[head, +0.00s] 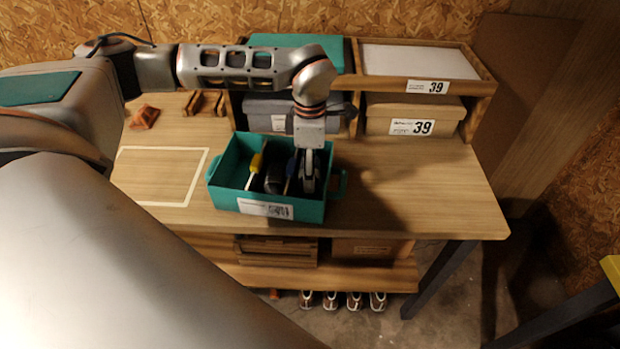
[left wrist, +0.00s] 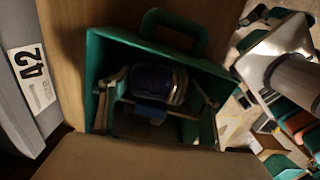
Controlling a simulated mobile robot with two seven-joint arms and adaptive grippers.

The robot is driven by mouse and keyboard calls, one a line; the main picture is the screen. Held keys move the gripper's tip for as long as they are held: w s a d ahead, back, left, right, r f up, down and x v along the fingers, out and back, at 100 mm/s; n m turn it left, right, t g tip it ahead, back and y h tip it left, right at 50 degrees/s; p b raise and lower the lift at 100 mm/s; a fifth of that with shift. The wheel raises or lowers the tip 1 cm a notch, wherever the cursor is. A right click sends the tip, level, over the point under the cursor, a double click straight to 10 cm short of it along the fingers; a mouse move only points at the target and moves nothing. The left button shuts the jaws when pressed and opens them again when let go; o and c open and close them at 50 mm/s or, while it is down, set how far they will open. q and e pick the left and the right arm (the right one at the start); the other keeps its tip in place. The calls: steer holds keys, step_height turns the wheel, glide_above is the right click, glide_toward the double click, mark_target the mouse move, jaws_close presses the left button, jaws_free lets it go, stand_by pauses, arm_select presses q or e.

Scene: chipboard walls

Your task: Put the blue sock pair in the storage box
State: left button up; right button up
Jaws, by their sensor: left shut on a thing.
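The teal open box (head: 267,205) with side handles stands on the workbench; its rim also shows in the left wrist view (left wrist: 120,43). My left gripper (head: 308,183) reaches down into its right part from above. In the left wrist view, my left gripper (left wrist: 157,105) has a finger on each side of the blue sock pair (left wrist: 152,80), a dark blue bundle with paler bands, and is shut on it. The socks appear within the box walls; whether they touch its floor cannot be told. In the head view my gripper mostly hides them. My right gripper is not in view.
A yellow-handled tool (head: 255,164) and a dark item (head: 274,180) lie in the box. Behind it, a wooden shelf unit (head: 483,88) holds a grey box (head: 262,107) and a cardboard box (head: 440,112). The bench's right side (head: 430,190) is clear.

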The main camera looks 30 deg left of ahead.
arm_select(q)
steer(key=shift+f, duration=1.85)
steer(key=o, duration=1.1)
steer(key=shift+f, duration=0.15)
step_height(320, 180, up, 12)
steer(key=shift+r, duration=0.2)
